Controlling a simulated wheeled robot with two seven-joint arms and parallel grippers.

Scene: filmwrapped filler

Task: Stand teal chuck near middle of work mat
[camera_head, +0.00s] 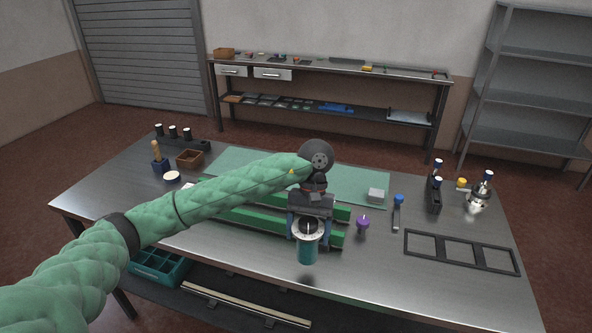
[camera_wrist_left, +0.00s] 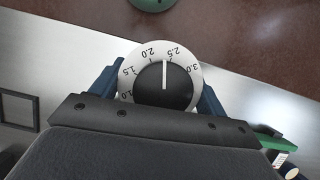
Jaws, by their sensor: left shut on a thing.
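The teal chuck (camera_head: 308,252) is a teal cylinder topped by a white numbered dial ring with a black knob. My left gripper (camera_head: 310,222) is shut on it, with its blue fingers on either side of the dial end. The chuck hangs roughly upright, teal end down, near the table's front edge. In the left wrist view the chuck's dial (camera_wrist_left: 163,85) sits between the fingers (camera_wrist_left: 160,92), and its teal body is hidden below. The green work mat (camera_head: 350,183) lies behind the gripper, partly covered by my left arm. My right gripper is not in view.
Green bars (camera_head: 262,222) lie between mat and chuck. A purple-topped item (camera_head: 362,224), a blue-topped tool (camera_head: 397,210) and a black three-window frame (camera_head: 460,252) are to the right. A grey block (camera_head: 376,195) is at the mat's right end. Black holders stand at both sides.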

